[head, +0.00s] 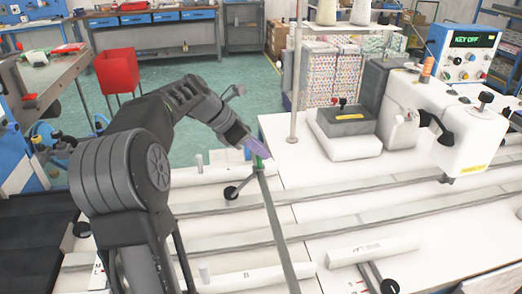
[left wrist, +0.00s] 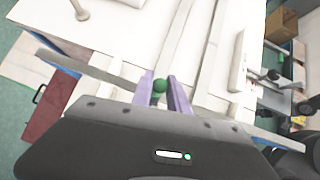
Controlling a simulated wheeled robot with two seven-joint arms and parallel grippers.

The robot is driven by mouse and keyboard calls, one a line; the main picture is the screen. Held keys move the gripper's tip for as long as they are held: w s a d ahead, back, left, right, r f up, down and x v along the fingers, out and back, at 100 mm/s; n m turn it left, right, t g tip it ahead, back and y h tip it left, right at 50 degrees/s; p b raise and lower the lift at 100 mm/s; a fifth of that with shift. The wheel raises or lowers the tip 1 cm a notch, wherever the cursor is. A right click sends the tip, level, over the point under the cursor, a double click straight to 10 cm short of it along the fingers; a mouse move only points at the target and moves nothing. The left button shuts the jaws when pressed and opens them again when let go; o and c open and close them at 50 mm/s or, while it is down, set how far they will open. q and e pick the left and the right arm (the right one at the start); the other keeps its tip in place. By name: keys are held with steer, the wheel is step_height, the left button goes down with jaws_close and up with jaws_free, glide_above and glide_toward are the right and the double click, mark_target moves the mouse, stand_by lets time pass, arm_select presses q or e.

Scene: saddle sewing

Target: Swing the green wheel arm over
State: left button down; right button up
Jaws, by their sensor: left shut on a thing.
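The green-tipped wheel arm (head: 276,222) is a long thin bar over the white table, running from the bottom middle up to a green knob (head: 259,163) at its far end. A small black wheel (head: 231,192) sits beside the bar near that end. My left gripper (head: 256,152) has purple fingers and is at the knob. In the left wrist view the round green knob (left wrist: 160,86) sits between the two fingers (left wrist: 161,92), which are shut on it. The gripper partly hides the knob in the head view. My right gripper is not in view.
A white sewing machine (head: 440,115) and a control box reading KEY OFF (head: 465,50) stand at the right. A thin upright post (head: 296,75) rises from the table's back edge. Metal rails (head: 350,200) cross the table. A red bin (head: 115,70) stands behind at left.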

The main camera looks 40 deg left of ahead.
arm_select(q)
steer(key=c, duration=1.3)
jaws_free()
steer(key=shift+s+a, duration=0.1)
steer(key=v, duration=0.7)
steer(key=shift+r, duration=0.3)
steer(key=shift+s+a, duration=0.1)
steer(key=shift+s, duration=0.05)
